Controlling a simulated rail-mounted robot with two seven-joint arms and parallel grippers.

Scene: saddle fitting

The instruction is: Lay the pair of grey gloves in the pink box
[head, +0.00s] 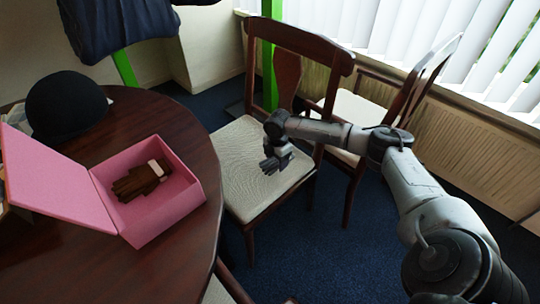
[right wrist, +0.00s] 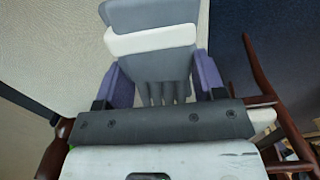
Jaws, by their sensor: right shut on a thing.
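The pink box (head: 190,218) stands open on the dark round table, its lid (head: 45,190) folded back to the left. A pair of brown gloves (head: 140,180) with a pale band lies inside it. My right gripper (head: 277,153) is above the cream chair seat, to the right of the box. In the right wrist view its purple fingers (right wrist: 163,82) are shut on the grey gloves (right wrist: 150,65), one finger on each side. The gloves have a white band across them. In the head view the gloves are small and hard to tell from the gripper. My left gripper is not in view.
A black rounded hat (head: 65,105) sits behind the box on the table (head: 185,130). The wooden chair's seat (head: 235,165) is close under my gripper, its backrest (head: 300,40) behind. A second chair (head: 425,75) stands by the radiator. Dark clothing (head: 120,20) hangs at the back.

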